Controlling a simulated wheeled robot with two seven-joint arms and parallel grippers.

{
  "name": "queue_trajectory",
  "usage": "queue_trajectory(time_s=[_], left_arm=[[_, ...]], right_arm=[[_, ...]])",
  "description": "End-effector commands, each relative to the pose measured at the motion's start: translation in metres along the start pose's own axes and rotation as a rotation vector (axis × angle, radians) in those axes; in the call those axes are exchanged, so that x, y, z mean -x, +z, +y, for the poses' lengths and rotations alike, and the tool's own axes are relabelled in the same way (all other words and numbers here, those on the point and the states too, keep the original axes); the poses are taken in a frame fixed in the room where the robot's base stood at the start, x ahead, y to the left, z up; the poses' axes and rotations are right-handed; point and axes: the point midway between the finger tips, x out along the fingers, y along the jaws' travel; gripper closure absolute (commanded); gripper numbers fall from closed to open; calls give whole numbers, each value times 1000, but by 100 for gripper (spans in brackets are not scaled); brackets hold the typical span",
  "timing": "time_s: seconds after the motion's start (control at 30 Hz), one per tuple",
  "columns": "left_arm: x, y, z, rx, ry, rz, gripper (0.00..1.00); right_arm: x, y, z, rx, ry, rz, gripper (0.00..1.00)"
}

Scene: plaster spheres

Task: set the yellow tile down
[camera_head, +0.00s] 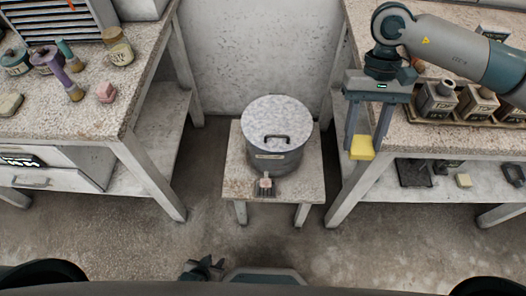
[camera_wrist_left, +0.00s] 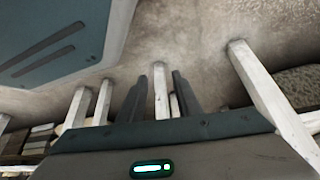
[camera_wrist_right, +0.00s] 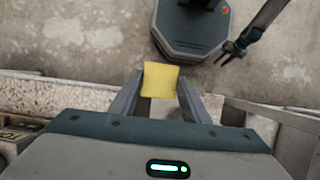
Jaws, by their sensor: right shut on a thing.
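The yellow tile (camera_head: 362,147) is a small flat square held between the fingertips of my right gripper (camera_head: 367,135). In the right wrist view the yellow tile (camera_wrist_right: 160,80) spans the gap between the two fingers, with floor and part of a speckled tabletop behind it. In the head view the gripper hangs fingers-down by the left edge of the right-hand table (camera_head: 408,137). My left gripper (camera_head: 203,268) is low, close to my base. Its fingers (camera_wrist_left: 158,95) stand apart with nothing between them in the left wrist view.
A lidded metal pot (camera_head: 275,135) stands on a small low table (camera_head: 240,183) in the middle. A tray of bottles (camera_head: 470,110) is on the right-hand table. The left-hand table (camera_head: 85,125) holds jars, a pink block and a drawer cabinet. Floor in front is clear.

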Motion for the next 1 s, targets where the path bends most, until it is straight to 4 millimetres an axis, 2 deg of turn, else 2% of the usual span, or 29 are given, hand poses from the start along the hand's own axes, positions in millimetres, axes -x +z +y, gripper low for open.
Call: queue_trajectory(time_s=[0.4, 0.53, 0.63, 0.77, 0.87, 1.0], left_arm=[[1, 5, 8, 4, 8, -6, 69], [-1, -3, 2, 3, 3, 4, 38], [-1, -4, 3, 3, 3, 4, 36], [-1, -8, 4, 5, 5, 8, 36], [-1, -15, 4, 7, 7, 13, 36], [4, -27, 7, 11, 13, 21, 36]], right_arm=[[0, 0, 0, 0, 0, 0, 80], [-2, 0, 0, -4, -2, -1, 80], [-10, -2, -3, -17, -9, -3, 80], [-30, -8, -8, -65, -28, -5, 80], [-55, -14, -16, -127, -54, -8, 80], [-99, -24, -32, -255, -107, -10, 80]])
